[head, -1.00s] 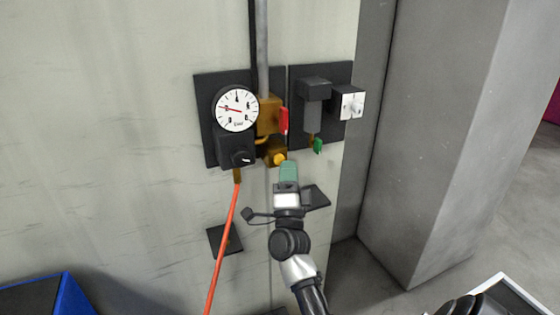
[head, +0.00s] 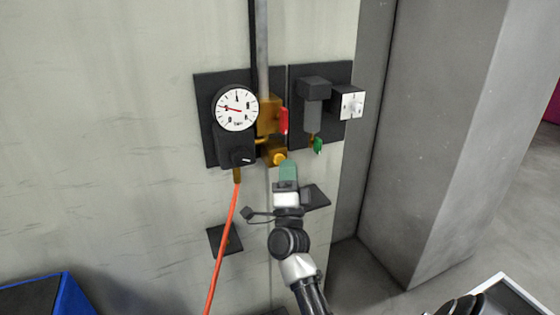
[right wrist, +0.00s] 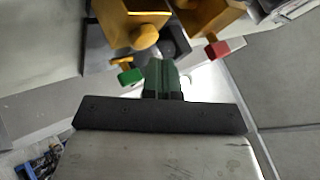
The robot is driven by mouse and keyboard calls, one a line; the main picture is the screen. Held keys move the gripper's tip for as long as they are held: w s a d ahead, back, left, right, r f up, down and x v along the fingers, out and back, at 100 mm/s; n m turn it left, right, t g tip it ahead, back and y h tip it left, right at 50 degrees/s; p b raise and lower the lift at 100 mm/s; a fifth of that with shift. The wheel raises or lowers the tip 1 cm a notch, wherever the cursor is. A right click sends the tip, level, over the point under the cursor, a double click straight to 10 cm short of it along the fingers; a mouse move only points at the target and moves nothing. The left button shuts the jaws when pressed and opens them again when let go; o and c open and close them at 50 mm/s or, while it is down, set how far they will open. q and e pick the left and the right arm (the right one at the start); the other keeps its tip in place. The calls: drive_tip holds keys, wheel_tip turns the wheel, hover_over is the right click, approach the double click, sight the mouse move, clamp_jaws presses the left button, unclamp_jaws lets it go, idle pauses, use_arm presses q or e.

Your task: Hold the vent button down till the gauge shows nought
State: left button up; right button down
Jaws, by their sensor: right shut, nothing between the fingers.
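The round white gauge (head: 236,108) is on a dark wall plate; its red needle points left and a little up, away from the bottom of the dial. The yellow vent button (head: 280,159) sticks out of a brass block (head: 270,147) to the gauge's lower right. It also shows in the right wrist view (right wrist: 145,37). My right gripper (head: 288,169), with green fingertips, is shut and empty just below the button. In the right wrist view the fingertips (right wrist: 160,70) look a little apart from the button. My left gripper is not in view.
A red handle (head: 284,120) is on the brass valve above the button. A green lever (head: 318,145) hangs close to the right. An orange hose (head: 221,245) runs down from below the gauge. A grey pillar (head: 430,140) stands on the right.

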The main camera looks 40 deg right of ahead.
drive_tip(key=shift+w+d, duration=0.1)
drive_tip(key=shift+w, duration=0.2)
drive_tip(key=shift+w+d+r, duration=0.1)
drive_tip(key=shift+w+d, duration=0.05)
drive_tip(key=shift+w, duration=0.3)
idle(0.8)
drive_tip(key=shift+s, duration=0.1)
idle(1.7)
drive_tip(key=shift+s+a, duration=0.3)
drive_tip(key=shift+s, duration=0.45)
drive_tip(key=shift+s+a+p, duration=0.2)
drive_tip(key=shift+s+a, duration=0.05)
drive_tip(key=shift+s, duration=0.55)
drive_tip(key=shift+s+a+p, duration=0.2)
drive_tip(key=shift+s+a, duration=0.05)
drive_tip(key=shift+s, duration=0.55)
drive_tip(key=shift+s+a+p, duration=0.2)
drive_tip(key=shift+s+a, duration=0.05)
drive_tip(key=shift+s, duration=0.55)
